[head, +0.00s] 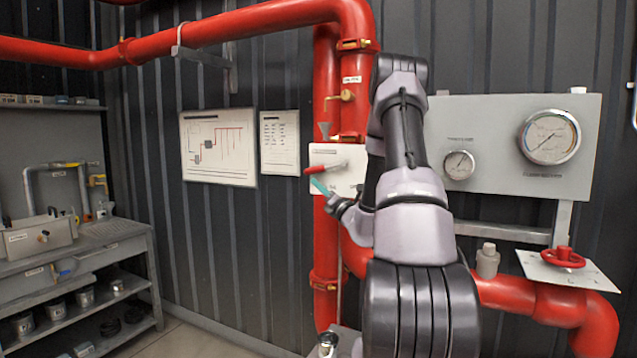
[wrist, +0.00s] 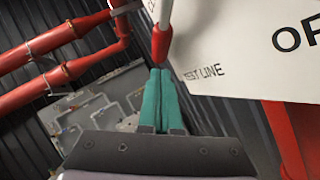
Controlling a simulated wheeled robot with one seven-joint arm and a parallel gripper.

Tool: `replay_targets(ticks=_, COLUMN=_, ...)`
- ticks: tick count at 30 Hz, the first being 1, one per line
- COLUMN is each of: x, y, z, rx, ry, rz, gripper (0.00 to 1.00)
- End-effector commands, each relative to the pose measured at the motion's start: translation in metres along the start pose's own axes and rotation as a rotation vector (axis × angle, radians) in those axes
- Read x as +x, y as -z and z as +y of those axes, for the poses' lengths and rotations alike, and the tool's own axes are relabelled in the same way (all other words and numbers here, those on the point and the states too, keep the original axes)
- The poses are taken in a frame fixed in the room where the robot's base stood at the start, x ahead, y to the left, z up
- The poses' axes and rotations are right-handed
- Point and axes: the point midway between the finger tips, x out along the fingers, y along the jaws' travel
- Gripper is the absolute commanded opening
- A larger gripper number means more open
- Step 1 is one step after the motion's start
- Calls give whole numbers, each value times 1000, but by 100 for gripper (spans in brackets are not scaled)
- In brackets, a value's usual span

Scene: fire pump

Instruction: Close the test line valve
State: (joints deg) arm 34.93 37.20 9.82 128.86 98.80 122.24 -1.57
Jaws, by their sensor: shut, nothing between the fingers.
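The test line valve has a lever with a red grip (head: 325,169) in front of a white plate (head: 345,182) on the red standpipe. In the head view the lever lies nearly level, its red end to the left. In the wrist view the red grip (wrist: 161,43) hangs just beyond my fingertips, beside the plate (wrist: 255,50) marked "TEST LINE" and, partly cut off, "OP". My gripper (head: 317,182) is shut and empty, its teal fingers (wrist: 160,74) together just below the red grip. I cannot tell whether they touch it. My arm hides the plate's right part.
A gauge panel (head: 480,190) is right of my arm, with a red handwheel (head: 563,257) on a plate below it. A small brass valve (head: 346,96) sits on the pipe above. A grey workbench (head: 110,235) stands left. Floor between bench and pipe is clear.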

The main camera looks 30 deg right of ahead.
Motion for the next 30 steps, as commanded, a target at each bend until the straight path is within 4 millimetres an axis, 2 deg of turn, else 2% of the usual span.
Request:
replay_targets(ticks=6, x=12, y=-11, z=0, rx=1, ry=-1, rz=1, gripper=0)
replay_targets(ticks=16, x=12, y=-12, z=0, rx=1, ry=-1, rz=2, gripper=0)
replay_targets(ticks=24, x=32, y=-23, z=16, rx=-2, ry=-5, rz=1, gripper=0)
replay_targets(ticks=30, x=32, y=-23, z=15, rx=1, ry=-1, rz=1, gripper=0)
